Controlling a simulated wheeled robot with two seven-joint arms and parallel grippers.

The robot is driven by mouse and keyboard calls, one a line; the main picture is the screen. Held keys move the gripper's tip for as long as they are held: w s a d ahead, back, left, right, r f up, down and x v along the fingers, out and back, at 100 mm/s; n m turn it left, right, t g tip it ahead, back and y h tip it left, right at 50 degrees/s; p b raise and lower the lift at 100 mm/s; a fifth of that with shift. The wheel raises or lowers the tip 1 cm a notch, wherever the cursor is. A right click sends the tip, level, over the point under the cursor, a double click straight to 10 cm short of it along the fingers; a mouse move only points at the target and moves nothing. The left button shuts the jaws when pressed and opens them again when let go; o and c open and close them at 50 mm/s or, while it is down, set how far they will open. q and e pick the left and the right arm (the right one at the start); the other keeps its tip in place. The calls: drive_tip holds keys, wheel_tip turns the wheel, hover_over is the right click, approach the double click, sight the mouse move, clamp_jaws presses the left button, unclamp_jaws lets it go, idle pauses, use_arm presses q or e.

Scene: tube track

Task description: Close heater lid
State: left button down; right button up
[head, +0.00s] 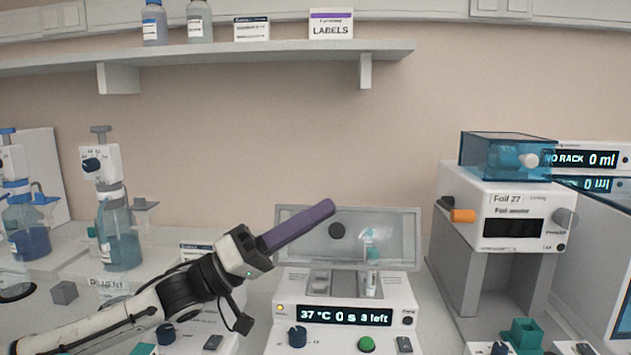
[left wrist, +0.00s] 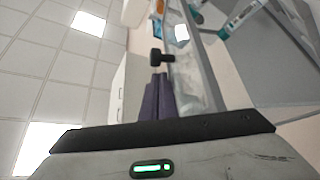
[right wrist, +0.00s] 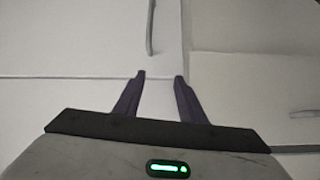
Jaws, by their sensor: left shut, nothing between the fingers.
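The heater (head: 345,318) stands on the bench, its display reading "37 °C 0 s 3 left". Its clear lid (head: 390,225) stands open, upright behind the block, with a dark round knob (head: 336,231) on it. A tube with a teal cap (head: 371,260) sits in the block. My left gripper (head: 327,210) is shut and empty, its purple fingers in front of the lid's upper left in the head view. In the left wrist view the fingers (left wrist: 157,82) point towards the dark knob (left wrist: 161,57); I cannot tell if they touch. My right gripper (right wrist: 160,75) is open and empty, outside the head view.
The foil sealer (head: 508,205) stands to the right of the heater. Bottle dispensers (head: 116,232) stand at the left. A shelf (head: 210,55) with bottles and label boxes runs above. The wall space above the lid is clear.

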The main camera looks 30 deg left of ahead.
use_arm(q)
drive_tip(key=shift+s+d+f, duration=0.15)
drive_tip(key=shift+s+f, duration=0.3)
idle(0.3)
